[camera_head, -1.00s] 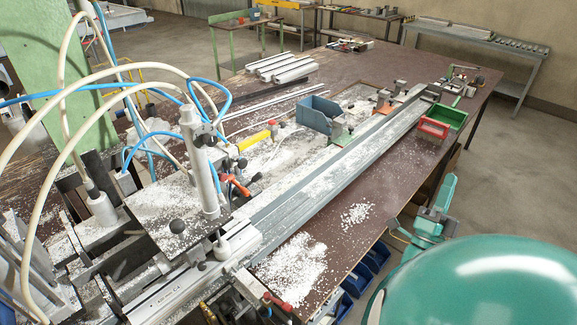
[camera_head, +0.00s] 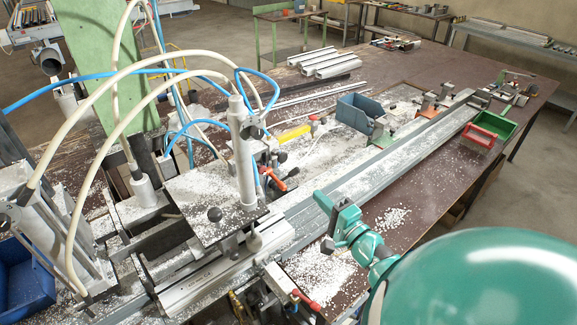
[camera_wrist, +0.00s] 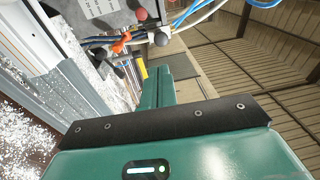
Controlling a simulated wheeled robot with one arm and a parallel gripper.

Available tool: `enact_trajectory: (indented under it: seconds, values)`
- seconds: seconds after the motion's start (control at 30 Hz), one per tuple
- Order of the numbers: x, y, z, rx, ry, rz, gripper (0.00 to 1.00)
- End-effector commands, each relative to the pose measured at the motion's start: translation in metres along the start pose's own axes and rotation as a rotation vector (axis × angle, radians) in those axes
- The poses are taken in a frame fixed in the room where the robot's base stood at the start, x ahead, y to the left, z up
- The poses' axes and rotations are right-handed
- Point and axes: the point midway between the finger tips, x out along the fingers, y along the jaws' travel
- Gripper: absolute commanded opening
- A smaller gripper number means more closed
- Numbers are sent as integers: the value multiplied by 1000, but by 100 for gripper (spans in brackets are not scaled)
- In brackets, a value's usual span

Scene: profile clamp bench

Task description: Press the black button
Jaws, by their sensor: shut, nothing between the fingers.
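A round black knob (camera_head: 215,214) stands on the dark plate (camera_head: 190,195) of the clamp machine at left centre in the head view. Another dark knob (camera_head: 253,132) sits on the upright cylinder. I cannot tell which one is the black button. My teal gripper (camera_head: 324,203) is over the bench to the right of the plate, apart from both knobs, shut and empty. In the wrist view my gripper (camera_wrist: 176,74) points toward the machine. Beyond it a black ball knob (camera_wrist: 161,39) shows beside a red ball (camera_wrist: 140,14) and an orange handle (camera_wrist: 120,43).
White and blue hoses (camera_head: 110,110) arch over the machine. A long metal profile rail (camera_head: 400,145) runs to the back right. A blue bin (camera_head: 358,111) and a green tray (camera_head: 497,122) stand along it. White chips (camera_head: 390,218) litter the bench.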

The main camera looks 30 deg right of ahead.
Motion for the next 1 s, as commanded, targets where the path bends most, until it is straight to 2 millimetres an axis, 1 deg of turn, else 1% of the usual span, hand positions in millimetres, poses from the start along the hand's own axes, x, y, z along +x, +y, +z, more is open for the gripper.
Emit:
enact_trajectory:
  seconds: [0.4,0.53,0.67,1.0]
  values:
    - [0,0,-1,23,3,-2,0]
    - [5,1,-1,22,1,-2,0]
    - [17,3,-1,17,0,-3,0]
    - [56,4,0,18,0,-5,0]
